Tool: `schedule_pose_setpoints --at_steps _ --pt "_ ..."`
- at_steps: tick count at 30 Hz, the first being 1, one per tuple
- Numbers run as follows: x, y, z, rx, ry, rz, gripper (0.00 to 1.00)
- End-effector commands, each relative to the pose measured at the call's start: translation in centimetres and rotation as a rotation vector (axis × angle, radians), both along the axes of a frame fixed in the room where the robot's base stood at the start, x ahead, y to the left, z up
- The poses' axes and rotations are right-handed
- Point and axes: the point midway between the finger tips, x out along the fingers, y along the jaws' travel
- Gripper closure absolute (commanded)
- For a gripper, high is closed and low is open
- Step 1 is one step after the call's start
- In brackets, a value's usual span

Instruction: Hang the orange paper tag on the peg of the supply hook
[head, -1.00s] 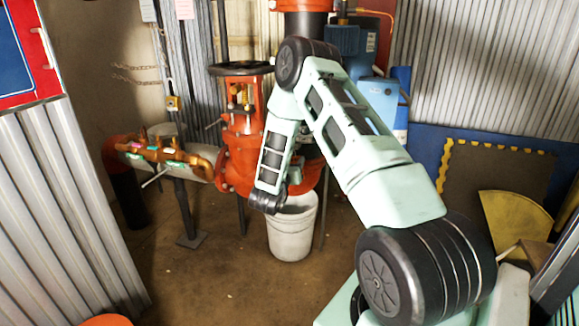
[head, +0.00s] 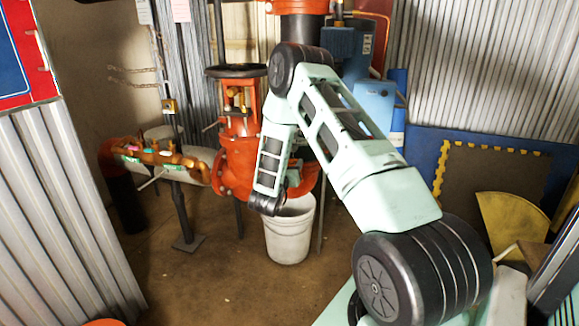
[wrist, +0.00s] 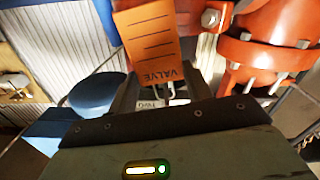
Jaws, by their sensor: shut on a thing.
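The orange paper tag (wrist: 148,42) stands out beyond my gripper (wrist: 160,88) in the wrist view. It shows printed lines and the word VALVE, upside down. My gripper is shut on the tag's near end, where a pale wire loop shows between the jaws. In the head view my arm's lower end hangs in front of the red valve; the jaws and the tag are hidden there. I cannot make out the supply hook or its peg in either view.
A red valve (head: 238,150) with a black handwheel stands behind my arm, with a white bucket (head: 290,232) below. Copper pipework (head: 160,155) with small coloured tags is at left. A blue tank (head: 375,100) stands right of the valve. Floor at front left is open.

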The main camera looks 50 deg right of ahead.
Motion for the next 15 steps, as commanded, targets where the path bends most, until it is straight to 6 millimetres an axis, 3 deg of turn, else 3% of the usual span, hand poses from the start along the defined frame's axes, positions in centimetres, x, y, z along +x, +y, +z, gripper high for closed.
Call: schedule_pose_setpoints --at_steps 1,2,4,15 --pt "-0.04 0.0 -0.09 0.001 0.002 0.0 0.71" --pt "-0.05 0.0 -0.1 0.001 0.002 0.0 0.42" --pt "-0.04 0.0 -0.09 0.001 0.002 0.0 0.25" --pt "-0.14 0.46 -0.04 0.002 0.002 0.002 0.25"
